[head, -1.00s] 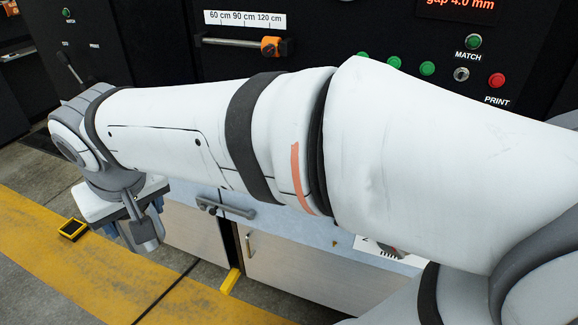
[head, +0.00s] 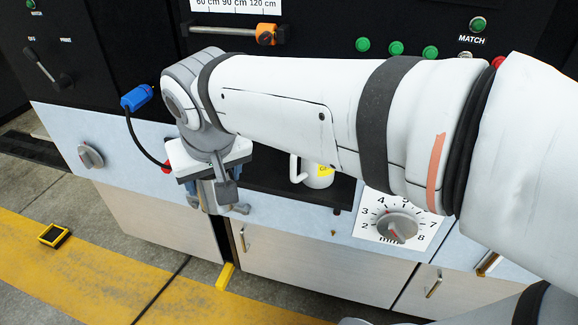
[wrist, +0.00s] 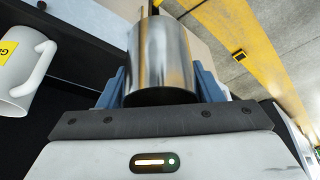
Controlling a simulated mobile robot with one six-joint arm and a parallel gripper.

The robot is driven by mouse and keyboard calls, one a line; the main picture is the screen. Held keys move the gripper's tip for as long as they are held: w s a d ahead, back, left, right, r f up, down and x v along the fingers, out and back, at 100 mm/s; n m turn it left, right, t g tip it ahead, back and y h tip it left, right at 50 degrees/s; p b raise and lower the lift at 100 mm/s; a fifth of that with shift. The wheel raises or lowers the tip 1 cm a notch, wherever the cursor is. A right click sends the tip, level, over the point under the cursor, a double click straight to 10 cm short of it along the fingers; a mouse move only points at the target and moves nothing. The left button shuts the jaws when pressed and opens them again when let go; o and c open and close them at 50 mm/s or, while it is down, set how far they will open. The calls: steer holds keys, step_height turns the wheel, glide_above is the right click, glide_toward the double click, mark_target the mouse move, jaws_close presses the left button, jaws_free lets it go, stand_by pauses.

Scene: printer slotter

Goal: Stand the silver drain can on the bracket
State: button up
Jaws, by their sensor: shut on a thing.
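The silver drain can (wrist: 160,55) is a shiny metal cylinder held between the blue fingers of my gripper (wrist: 162,85) in the wrist view. In the head view my gripper (head: 210,196) hangs from the arm's end, in front of the pale blue machine panel, left of the numbered dial. The can is mostly hidden there. A grey bar-like fitting (head: 240,208) shows just right of the gripper at the panel; I cannot tell whether it is the bracket, as my gripper and wrist cover part of that area.
A white mug with a yellow label (head: 318,175) stands in the dark recess right of the gripper. A grey dial (head: 397,226) and a grey knob (head: 90,156) stick out from the panel. A blue plug (head: 137,97) with a black cable is at the left. A yellow frame (head: 54,235) lies on the floor.

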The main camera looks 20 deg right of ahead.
steer(key=shift+s, duration=0.1)
steer(key=w+d+p, duration=0.4)
steer(key=w+d, duration=0.7)
steer(key=w, duration=0.4)
glide_above(261, 162)
step_height(261, 162, down, 6)
steer(key=shift+s+a+f, duration=0.1)
steer(key=shift+f, duration=0.1)
steer(key=shift+w+f+p, duration=0.2)
steer(key=shift+p, duration=0.3)
steer(key=shift+f, duration=0.25)
steer(key=o, duration=1)
